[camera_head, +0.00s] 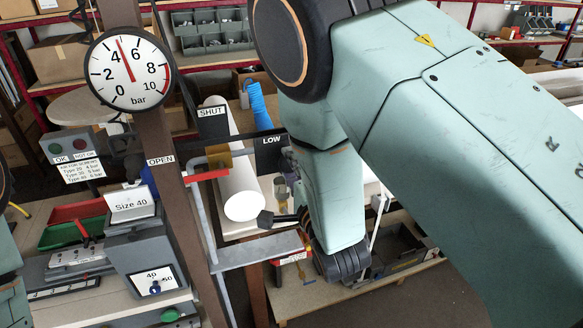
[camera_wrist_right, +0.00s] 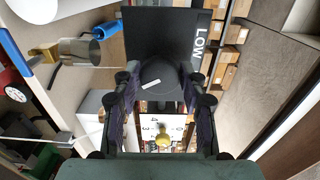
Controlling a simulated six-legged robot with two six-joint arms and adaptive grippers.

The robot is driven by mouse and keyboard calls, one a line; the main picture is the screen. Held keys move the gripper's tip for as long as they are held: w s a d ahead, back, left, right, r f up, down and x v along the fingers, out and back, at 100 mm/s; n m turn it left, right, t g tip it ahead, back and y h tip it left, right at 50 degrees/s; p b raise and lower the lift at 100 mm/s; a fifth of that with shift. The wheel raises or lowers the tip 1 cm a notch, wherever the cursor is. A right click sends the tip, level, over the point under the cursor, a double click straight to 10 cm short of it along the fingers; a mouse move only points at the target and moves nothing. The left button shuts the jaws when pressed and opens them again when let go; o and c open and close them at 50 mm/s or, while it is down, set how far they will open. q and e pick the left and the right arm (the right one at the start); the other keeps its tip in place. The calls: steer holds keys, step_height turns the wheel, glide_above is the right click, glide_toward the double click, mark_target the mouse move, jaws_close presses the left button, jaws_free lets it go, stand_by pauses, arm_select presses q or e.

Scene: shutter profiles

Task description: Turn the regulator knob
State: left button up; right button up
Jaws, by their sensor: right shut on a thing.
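The regulator knob (camera_wrist_right: 158,78) is dark and round with a white pointer mark, in front of a black plate marked LOW (camera_wrist_right: 170,30). My right gripper (camera_wrist_right: 160,88) has its fingers on both sides of the knob and is shut on it. In the head view the LOW plate (camera_head: 271,150) shows beside my right arm, which hides the knob and most of the right gripper (camera_head: 284,205). The round pressure gauge (camera_head: 130,70) has its red needle between 4 and 6 bar. My left gripper is out of view; part of my left arm shows at the left edge.
A dark post (camera_head: 165,180) stands below the gauge. A red-handled lever (camera_head: 206,175) is near the OPEN label, with a white cylinder (camera_head: 240,185) behind. A Size 40 box (camera_head: 132,205) and red and green bins (camera_head: 75,222) are at the left.

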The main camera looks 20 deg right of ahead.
steer(key=shift+w+r, duration=0.1)
stand_by(0.3)
steer(key=o, duration=1.1)
steer(key=shift+o, duration=0.2)
steer(key=n, duration=1.8)
steer(key=shift+d+f, duration=0.15)
steer(key=shift+f, duration=0.15)
